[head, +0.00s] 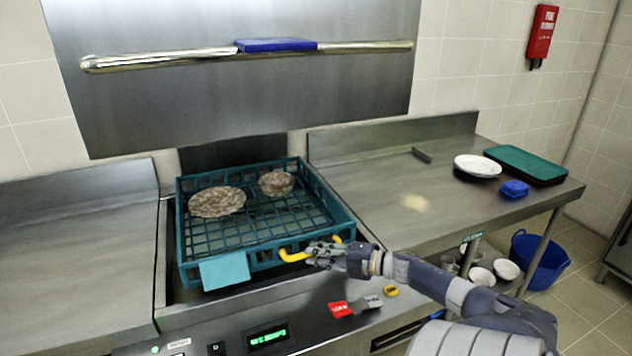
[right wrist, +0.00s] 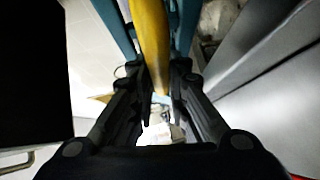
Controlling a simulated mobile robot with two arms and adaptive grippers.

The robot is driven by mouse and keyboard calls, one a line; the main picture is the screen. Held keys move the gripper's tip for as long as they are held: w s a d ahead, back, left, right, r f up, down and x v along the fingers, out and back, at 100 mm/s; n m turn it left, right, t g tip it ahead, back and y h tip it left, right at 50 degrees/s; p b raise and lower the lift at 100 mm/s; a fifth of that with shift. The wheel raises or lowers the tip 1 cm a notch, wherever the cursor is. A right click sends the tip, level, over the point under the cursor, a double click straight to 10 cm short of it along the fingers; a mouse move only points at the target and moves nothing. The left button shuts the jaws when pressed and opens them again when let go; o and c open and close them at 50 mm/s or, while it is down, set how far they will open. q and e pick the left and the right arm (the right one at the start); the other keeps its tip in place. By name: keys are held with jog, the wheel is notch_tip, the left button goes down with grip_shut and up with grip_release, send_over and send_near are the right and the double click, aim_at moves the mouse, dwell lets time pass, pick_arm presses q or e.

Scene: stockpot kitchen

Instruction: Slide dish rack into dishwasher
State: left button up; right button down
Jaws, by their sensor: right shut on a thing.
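The teal dish rack (head: 330,213) sits at the dishwasher opening, between the two steel counters, with a brown-stained plate (head: 217,202) and a stained bowl (head: 277,184) in it. A yellow handle (head: 293,256) is on its front side; it also shows in the right wrist view (right wrist: 150,40). My right gripper (head: 312,254) is shut on this handle, its fingers on either side of it in the wrist view. The dishwasher (head: 240,318) has a steel front with a green lit display and a long bar handle (head: 170,60) above. My left gripper is not in view.
The right counter (head: 370,180) holds a white plate (head: 478,166), green trays (head: 527,164) and a blue sponge-like item (head: 514,188). White bowls (head: 507,269) sit on a shelf below, beside a blue bucket (head: 537,259). The left counter (head: 80,240) is clear.

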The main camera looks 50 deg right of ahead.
jog(key=c, duration=1.5)
grip_release()
jog(key=shift+c, duration=0.2)
jog(key=shift+s, duration=0.1)
jog(key=v, duration=1.1)
jog(key=shift+s, duration=0.4)
jog(key=shift+d+r, duration=0.1)
jog(key=shift+d, duration=0.05)
